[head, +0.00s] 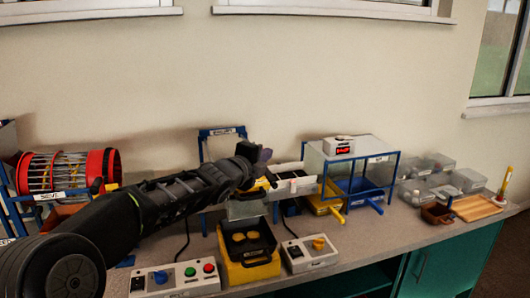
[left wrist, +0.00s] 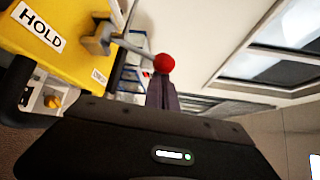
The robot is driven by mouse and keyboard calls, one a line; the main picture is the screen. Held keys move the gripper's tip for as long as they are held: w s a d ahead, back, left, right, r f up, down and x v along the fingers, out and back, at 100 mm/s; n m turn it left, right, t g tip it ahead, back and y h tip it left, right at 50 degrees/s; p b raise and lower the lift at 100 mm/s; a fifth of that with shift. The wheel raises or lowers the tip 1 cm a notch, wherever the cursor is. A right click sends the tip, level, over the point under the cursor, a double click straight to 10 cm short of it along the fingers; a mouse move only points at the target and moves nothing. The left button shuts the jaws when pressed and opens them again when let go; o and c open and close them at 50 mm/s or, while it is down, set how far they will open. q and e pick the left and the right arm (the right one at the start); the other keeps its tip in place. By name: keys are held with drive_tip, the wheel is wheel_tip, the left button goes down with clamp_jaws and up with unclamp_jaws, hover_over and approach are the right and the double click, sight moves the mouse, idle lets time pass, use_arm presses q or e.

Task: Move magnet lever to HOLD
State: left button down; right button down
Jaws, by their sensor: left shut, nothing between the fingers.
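In the left wrist view the magnet lever (left wrist: 135,46) is a grey rod with a red ball knob (left wrist: 164,63), coming from a grey pivot on a yellow panel (left wrist: 75,50). A HOLD label (left wrist: 40,27) is on the panel; a second small label (left wrist: 99,76) is too small to read. The rod points away from the HOLD label. My left gripper (left wrist: 162,88) is shut and empty, its fingertips right at the knob; I cannot tell if they touch. In the head view my left gripper (head: 263,156) hides the lever. My right gripper is out of view.
A control box (head: 175,278) with coloured buttons and another with a yellow knob (head: 309,251) stand at the front. A black tray on a yellow block (head: 250,271) is between them. A red sieve drum (head: 103,170) is left; clear bins (head: 437,162) are right.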

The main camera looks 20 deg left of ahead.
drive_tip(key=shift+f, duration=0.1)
use_arm(q)
drive_tip(key=shift+a+b, duration=0.15)
drive_tip(key=shift+b, duration=0.5)
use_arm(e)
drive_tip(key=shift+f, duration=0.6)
